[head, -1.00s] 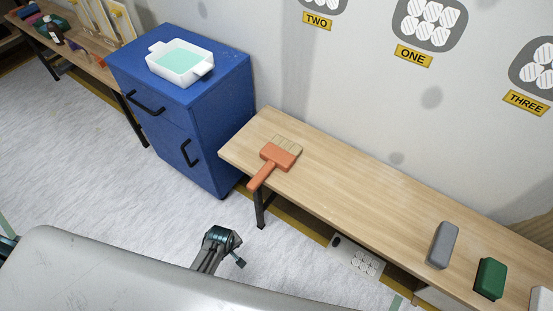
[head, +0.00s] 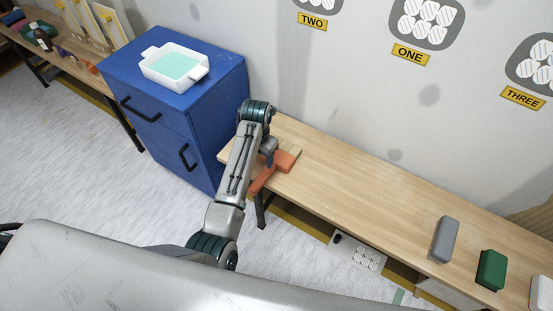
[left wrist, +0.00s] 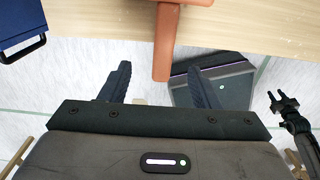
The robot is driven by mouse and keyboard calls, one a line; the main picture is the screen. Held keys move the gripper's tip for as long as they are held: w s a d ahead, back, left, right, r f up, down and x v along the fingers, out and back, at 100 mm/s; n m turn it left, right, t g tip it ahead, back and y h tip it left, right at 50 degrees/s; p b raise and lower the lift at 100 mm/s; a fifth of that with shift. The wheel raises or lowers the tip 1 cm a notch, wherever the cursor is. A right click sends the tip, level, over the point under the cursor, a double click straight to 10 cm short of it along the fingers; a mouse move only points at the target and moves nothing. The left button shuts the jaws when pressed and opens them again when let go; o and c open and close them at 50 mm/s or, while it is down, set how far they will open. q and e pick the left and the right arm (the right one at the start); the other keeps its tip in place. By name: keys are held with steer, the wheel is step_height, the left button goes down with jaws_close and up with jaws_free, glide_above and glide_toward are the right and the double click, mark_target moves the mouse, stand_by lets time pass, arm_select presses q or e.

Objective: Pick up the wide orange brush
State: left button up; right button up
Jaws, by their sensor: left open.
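The wide orange brush (head: 287,161) lies on the wooden bench near its left end, partly hidden behind my left arm in the head view. Its pale bristles point toward the wall and its handle reaches over the bench's front edge. In the left wrist view my left gripper (left wrist: 161,84) is open and empty. The orange handle (left wrist: 164,45) lies ahead of the gap between its fingers, toward the right finger. A dark two-pronged end of what seems my right arm (left wrist: 284,103) shows at the right there; its state is unclear.
The wooden bench (head: 360,190) runs along the wall. A grey block (head: 445,239), a green block (head: 491,270) and a white block (head: 542,294) stand at its right. A blue cabinet (head: 150,110) with a white tray (head: 150,67) stands left of it. The bench's middle is clear.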

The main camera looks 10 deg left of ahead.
arm_select(q)
glide_above(262, 176)
steer(key=f, duration=0.4)
steer(key=shift+w+a+f, duration=0.2)
steer(key=shift+w+f, duration=0.05)
steer(key=shift+f, duration=0.05)
steer(key=shift+s+d+f+p, duration=0.15)
steer(key=shift+f+p, duration=0.1)
steer(key=shift+f, duration=1.1)
steer(key=shift+s+d+f+p, duration=0.1)
steer(key=shift+s+f+p, duration=0.1)
steer(key=shift+f, duration=1.1)
steer(key=shift+w, duration=0.1)
steer(key=c, duration=1.1)
steer(key=shift+o, duration=0.2)
steer(key=shift+r, duration=0.1)
